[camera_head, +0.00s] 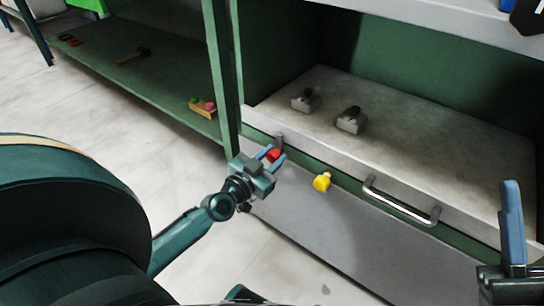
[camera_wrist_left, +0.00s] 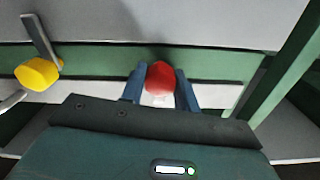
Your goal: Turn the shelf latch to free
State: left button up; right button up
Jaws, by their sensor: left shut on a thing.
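A red knob (camera_head: 273,155) sits on the green front rail of the shelf, near its left end. My left gripper (camera_head: 274,157) has its two blue fingers on either side of the red knob and is shut on it. In the left wrist view the red knob (camera_wrist_left: 160,77) shows between the blue fingertips. A yellow knob (camera_head: 322,182) is on the same rail to the right, apart from the gripper. In the left wrist view a grey bar runs up from the yellow knob (camera_wrist_left: 36,73). My right gripper (camera_head: 511,225) shows one blue finger at the right edge; the rest is cut off.
A metal handle (camera_head: 400,204) is on the front, right of the yellow knob. Two small grey blocks with dark tops, one left (camera_head: 305,99) and one right (camera_head: 350,120), stand on the shelf board. A green post (camera_head: 222,80) rises close to my left gripper. A lower green shelf (camera_head: 150,85) lies left.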

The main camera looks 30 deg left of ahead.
pick_arm(q)
jog(key=shift+n, duration=0.8)
jog(key=n+p, duration=0.1)
jog(key=n, duration=0.3)
jog(key=n+p, duration=0.1)
jog(key=n, duration=0.3)
jog(key=shift+n, duration=0.4)
jog(key=n, duration=0.5)
jog(key=shift+n, duration=1.2)
pick_arm(e)
jog(key=f+m+h, duration=0.2)
jog(key=m+h, duration=0.1)
jog(key=shift+w+a+f, duration=0.1)
jog(key=shift+w+f, duration=0.15)
jog(key=shift+w, duration=0.05)
jog(key=shift+r, duration=0.1)
